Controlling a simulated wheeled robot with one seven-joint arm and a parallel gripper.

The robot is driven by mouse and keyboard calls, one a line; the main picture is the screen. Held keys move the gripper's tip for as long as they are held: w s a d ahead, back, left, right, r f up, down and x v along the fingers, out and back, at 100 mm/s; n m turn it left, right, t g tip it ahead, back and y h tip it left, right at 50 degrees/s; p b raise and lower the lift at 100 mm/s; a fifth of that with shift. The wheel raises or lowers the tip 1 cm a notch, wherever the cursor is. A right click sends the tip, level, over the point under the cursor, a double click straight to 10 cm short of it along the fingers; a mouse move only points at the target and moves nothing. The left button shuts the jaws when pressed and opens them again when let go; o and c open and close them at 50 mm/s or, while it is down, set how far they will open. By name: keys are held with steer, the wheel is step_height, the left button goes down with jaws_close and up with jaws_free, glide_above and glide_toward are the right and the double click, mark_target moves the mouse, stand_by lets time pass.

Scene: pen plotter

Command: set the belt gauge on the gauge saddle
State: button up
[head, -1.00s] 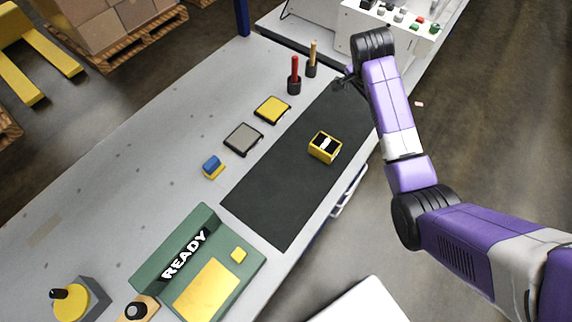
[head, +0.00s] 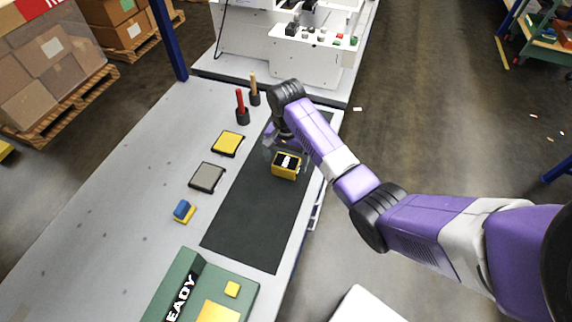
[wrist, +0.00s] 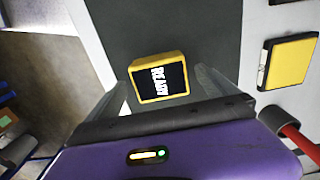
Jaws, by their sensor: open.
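A yellow box with a black, white-lettered face (head: 286,165), apparently the belt gauge, sits on the dark mat (head: 240,225). In the wrist view the box (wrist: 159,78) lies between and just beyond the pale fingers of my gripper (wrist: 161,85). My gripper (head: 271,143) is open and empty, close to the box's upper left in the head view. I cannot tell for sure which thing is the gauge saddle. Candidates are the grey square pad (head: 207,177), the yellow square pad (head: 228,144) and the small blue-and-yellow block (head: 183,211), left of the mat.
Red (head: 240,106) and tan (head: 254,90) sticks stand in dark holders beyond the pads. A green console (head: 180,290) is at the near end. A white machine with buttons (head: 310,55) stands at the far end. The mat's near part is clear.

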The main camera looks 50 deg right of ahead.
steer(key=shift+f, duration=1)
steer(key=shift+r, duration=0.1)
steer(key=c, duration=1.8)
